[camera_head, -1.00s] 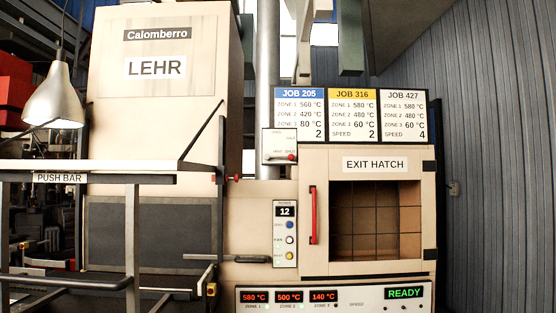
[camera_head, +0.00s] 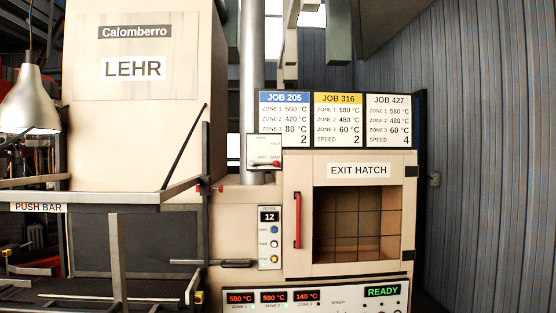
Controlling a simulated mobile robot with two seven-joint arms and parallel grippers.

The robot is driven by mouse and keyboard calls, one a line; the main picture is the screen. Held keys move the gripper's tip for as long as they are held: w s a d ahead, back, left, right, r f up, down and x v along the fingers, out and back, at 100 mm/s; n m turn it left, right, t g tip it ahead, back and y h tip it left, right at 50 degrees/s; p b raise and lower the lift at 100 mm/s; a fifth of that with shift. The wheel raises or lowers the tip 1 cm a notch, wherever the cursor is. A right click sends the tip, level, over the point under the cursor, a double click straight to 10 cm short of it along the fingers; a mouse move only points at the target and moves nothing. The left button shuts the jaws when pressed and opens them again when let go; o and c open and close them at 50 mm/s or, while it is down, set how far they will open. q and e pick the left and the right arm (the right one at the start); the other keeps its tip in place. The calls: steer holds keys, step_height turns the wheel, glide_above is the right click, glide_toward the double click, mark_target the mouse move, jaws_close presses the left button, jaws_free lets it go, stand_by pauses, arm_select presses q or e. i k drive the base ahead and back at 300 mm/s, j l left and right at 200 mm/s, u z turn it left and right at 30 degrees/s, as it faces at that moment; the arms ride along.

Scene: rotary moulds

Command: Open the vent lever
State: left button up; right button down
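The vent lever (camera_head: 275,164) is a small lever with a red knob on a pale plate (camera_head: 262,148). The plate is fixed in front of the grey vertical pipe, left of the job cards and above the exit hatch's upper left corner. The red knob sits low on the plate, at the right, beside small lettering that seems to read "VENT SHUT". The other marks on the plate are too small to read surely. Neither of my grippers is in view, and nothing touches the lever.
The exit hatch (camera_head: 358,170) has a red vertical handle (camera_head: 297,220). A control strip (camera_head: 269,238) showing 12 is left of it. A READY panel (camera_head: 383,291) runs below. The push bar frame (camera_head: 85,198) and a lamp (camera_head: 30,102) occupy the left. A corrugated wall (camera_head: 490,160) closes the right.

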mark_target(276, 162)
steer(key=i+j+u, duration=0.1)
steer(key=i+u, duration=0.35)
steer(key=i, duration=1.45)
